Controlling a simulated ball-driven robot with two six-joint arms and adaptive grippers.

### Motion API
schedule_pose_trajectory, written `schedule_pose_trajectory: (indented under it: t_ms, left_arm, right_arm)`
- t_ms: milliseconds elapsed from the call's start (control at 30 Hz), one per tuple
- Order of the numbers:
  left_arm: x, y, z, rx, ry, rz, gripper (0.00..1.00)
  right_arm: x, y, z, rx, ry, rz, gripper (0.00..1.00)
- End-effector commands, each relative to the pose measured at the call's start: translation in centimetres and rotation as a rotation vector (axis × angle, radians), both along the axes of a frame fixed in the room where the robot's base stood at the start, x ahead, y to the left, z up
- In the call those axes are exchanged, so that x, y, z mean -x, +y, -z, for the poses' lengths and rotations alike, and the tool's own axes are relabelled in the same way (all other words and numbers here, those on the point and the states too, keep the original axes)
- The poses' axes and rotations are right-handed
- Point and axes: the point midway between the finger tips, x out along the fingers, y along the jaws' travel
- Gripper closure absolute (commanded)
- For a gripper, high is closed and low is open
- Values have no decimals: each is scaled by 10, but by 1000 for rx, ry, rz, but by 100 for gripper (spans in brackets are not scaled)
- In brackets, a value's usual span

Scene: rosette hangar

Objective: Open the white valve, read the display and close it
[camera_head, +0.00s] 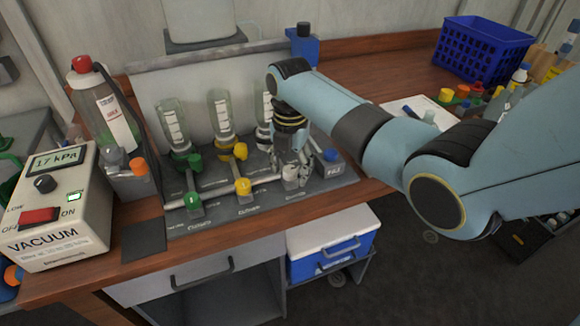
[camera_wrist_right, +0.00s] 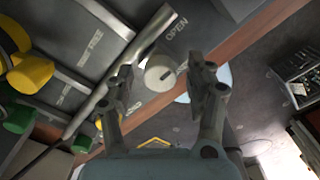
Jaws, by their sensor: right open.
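The white valve (camera_wrist_right: 158,73) shows as a pale round knob in the right wrist view. In the head view the white valve (camera_head: 290,172) is partly hidden behind my gripper, at the right end of a row with green and yellow valves. My right gripper (camera_wrist_right: 162,80) is open, with one finger on each side of the white knob; contact is not clear. In the head view my right gripper (camera_head: 294,158) reaches down over the valve panel. The display (camera_head: 57,158) on the vacuum box reads 17 kPa. My left gripper is not in view.
A green valve (camera_head: 193,199) and a yellow valve (camera_head: 243,187) stand left of the white one, below flasks. A blue block (camera_head: 333,166) sits close on the right. A bottle (camera_head: 106,108) stands at the left. A blue basket (camera_head: 482,49) is at the back right.

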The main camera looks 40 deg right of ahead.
Motion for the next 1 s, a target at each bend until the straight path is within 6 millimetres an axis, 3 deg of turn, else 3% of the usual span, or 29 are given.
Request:
schedule_pose_trajectory:
  t_ms: [100, 500, 1000]
  left_arm:
    - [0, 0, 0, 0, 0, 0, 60]
    - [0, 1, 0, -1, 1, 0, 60]
    - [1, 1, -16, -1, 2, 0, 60]
  right_arm:
    - [0, 0, 0, 0, 0, 0, 47]
    - [0, 0, 0, 0, 1, 0, 100]
    - [0, 0, -3, 0, 4, 139, 100]
